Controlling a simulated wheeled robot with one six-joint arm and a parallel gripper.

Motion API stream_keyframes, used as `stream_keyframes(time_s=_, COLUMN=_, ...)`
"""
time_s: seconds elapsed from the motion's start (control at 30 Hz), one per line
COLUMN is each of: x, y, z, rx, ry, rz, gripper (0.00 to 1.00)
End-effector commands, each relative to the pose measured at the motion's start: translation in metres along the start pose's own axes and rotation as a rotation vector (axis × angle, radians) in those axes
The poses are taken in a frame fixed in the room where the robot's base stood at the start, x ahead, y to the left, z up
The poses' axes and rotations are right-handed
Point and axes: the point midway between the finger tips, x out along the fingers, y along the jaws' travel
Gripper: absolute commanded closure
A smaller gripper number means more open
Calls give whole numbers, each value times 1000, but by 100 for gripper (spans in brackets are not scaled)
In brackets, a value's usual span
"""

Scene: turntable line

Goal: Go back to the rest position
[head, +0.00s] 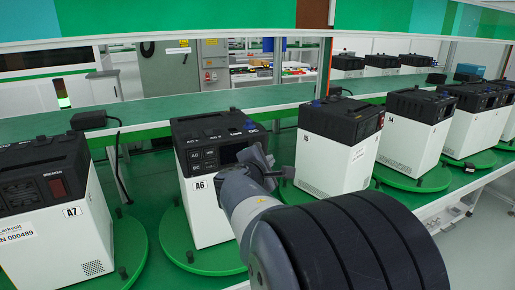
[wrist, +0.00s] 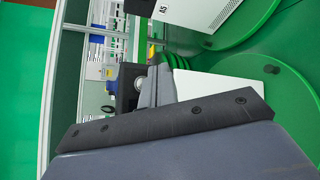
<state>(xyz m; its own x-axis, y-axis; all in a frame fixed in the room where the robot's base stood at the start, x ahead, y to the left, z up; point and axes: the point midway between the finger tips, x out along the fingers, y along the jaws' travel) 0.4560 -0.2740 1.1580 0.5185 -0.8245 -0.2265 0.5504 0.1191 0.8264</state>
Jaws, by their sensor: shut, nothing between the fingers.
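My gripper (head: 266,165) is in the middle of the head view, close to the front right of the unit marked A6 (head: 207,180) and overlapping its right side. In the wrist view the grey fingers (wrist: 158,86) are together, with nothing between them. They show in front of a black unit top and a white side panel (wrist: 213,88). I cannot tell whether the gripper touches the unit. My arm covers the lower right of the head view.
Units A7 (head: 45,220) and A5 (head: 340,140) stand left and right of A6 on green turntables (head: 205,262). More units stand farther right. A black adapter (head: 89,119) with a cable sits on the green ledge (head: 190,107) behind them.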

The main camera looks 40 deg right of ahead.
Motion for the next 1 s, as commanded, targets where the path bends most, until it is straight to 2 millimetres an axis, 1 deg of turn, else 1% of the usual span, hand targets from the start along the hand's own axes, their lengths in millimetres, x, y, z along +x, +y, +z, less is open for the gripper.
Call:
stream_keyframes(time_s=0.37, x=2, y=2, z=-2, rx=0, ry=1, rz=-1, gripper=100)
stream_keyframes(time_s=0.57, x=14, y=11, z=-10, rx=-1, ry=2, rz=-1, gripper=100)
stream_keyframes(time_s=0.6, x=13, y=13, z=-8, rx=-3, ry=1, rz=-1, gripper=100)
stream_keyframes(time_s=0.77, x=6, y=9, z=-2, rx=-2, ry=1, rz=-2, gripper=100)
stream_keyframes(time_s=0.83, x=0, y=-1, z=0, rx=2, ry=-1, rz=2, gripper=100)
stream_keyframes(time_s=1.0, x=-14, y=-11, z=10, rx=1, ry=-1, rz=1, gripper=100)
